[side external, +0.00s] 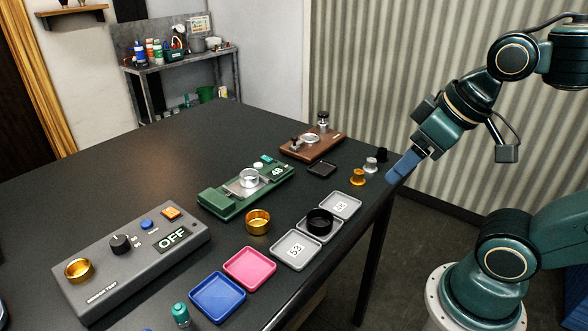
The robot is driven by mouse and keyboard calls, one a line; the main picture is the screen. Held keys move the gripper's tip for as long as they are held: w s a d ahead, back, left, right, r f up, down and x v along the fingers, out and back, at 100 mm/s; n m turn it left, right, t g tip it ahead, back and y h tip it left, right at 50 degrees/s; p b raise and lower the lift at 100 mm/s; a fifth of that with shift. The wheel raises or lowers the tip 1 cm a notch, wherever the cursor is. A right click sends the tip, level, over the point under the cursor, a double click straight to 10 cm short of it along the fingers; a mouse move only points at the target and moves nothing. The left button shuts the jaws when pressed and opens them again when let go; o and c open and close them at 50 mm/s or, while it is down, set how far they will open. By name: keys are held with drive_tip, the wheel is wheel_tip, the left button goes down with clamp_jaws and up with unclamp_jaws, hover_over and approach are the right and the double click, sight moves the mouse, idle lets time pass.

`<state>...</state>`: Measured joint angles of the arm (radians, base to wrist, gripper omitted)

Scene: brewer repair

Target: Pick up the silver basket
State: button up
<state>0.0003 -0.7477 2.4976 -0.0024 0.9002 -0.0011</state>
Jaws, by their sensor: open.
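A silver basket (250,178), a short round metal cup, sits on the plate of the green scale (222,200) near the middle of the table. My gripper (396,178) hangs at the table's right edge, well to the right of the basket and apart from it. Its blue fingers point down and left, with nothing seen between them. It is open, though the gap between the fingers is hard to see from this side.
A gold basket (258,222) and a black basket (319,222) stand nearby, the black one on a grey tray. A grey control box (135,262) showing OFF, pink (250,268) and blue (217,298) trays, and a brown wooden stand (325,146) surround the scale. The table's far left is clear.

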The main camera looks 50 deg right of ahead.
drive_tip(key=w+a+r+n+g+y, duration=0.15)
drive_tip(key=w+r+n, duration=0.25)
drive_tip(key=w, duration=0.6)
drive_tip(key=w+a+r+n+g+y, duration=0.1)
drive_tip(key=w+a+r+n+y, duration=0.2)
drive_tip(key=w, duration=0.8)
drive_tip(key=w+d+f+n+g, duration=0.1)
drive_tip(key=w+d+f+n, duration=0.3)
drive_tip(key=w, duration=0.3)
drive_tip(key=w+d+f+n+g, duration=0.1)
drive_tip(key=w+d+f+n, duration=0.4)
drive_tip(key=w+f, duration=0.2)
drive_tip(key=shift+w+f+n, duration=0.2)
drive_tip(key=shift+w+n, duration=0.1)
drive_tip(key=shift+w, duration=0.35)
drive_tip(key=shift+f+g, duration=0.1)
drive_tip(key=shift+g, duration=0.15)
drive_tip(key=shift+x, duration=4.2)
